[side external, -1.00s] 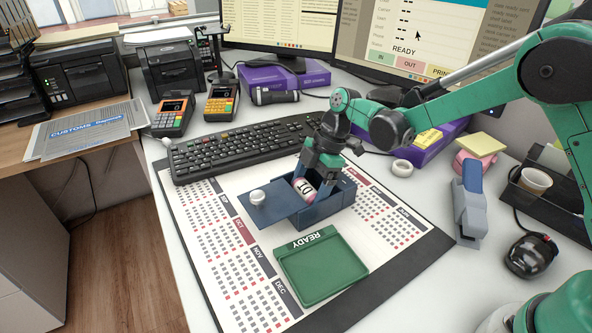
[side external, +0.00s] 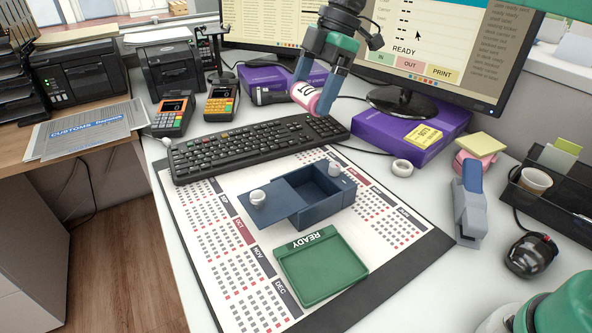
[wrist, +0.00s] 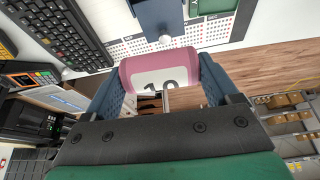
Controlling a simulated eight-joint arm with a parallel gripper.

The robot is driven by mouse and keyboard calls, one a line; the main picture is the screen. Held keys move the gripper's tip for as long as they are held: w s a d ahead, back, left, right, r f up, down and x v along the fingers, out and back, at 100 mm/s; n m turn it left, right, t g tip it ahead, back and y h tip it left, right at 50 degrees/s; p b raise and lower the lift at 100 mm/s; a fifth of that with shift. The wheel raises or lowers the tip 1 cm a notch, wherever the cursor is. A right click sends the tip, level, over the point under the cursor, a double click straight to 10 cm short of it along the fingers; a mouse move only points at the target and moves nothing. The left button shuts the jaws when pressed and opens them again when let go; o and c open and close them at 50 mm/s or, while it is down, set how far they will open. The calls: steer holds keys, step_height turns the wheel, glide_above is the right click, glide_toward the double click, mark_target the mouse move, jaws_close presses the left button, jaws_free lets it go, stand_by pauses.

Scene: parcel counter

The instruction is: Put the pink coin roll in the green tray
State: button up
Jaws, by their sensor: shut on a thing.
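The pink coin roll (side external: 308,98), with a white label, is held in my gripper (side external: 318,92) high above the keyboard. In the wrist view the coin roll (wrist: 160,68) sits between the two blue fingers of my gripper (wrist: 160,85), which are shut on it. The green tray (side external: 320,268), marked READY, lies empty on the calendar mat, below and in front of my gripper. The blue box (side external: 318,200) behind the tray is open and empty, its lid slid to the left.
The black keyboard (side external: 250,145) lies behind the box. The monitor (side external: 430,50) stands close behind my gripper. Space above the tray is clear.

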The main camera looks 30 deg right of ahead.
steer(key=shift+s+a+m, duration=0.25)
steer(key=shift+s+m, duration=0.05)
steer(key=shift+s, duration=0.05)
steer(key=s+a+f+m+t+h, duration=0.15)
steer(key=s+a+m+t, duration=0.35)
steer(key=m, duration=0.6)
steer(key=r+m+h, duration=0.1)
steer(key=m+h, duration=0.8)
steer(key=m, duration=0.7)
glide_above(325, 260)
steer(key=s+a, duration=0.2)
steer(key=shift+y, duration=0.25)
steer(key=f, duration=1.9)
steer(key=shift+w+d+f, duration=0.15)
steer(key=shift+w+f, duration=0.05)
steer(key=shift+f, duration=0.1)
steer(key=o, duration=1.4)
steer(key=shift+f, duration=0.1)
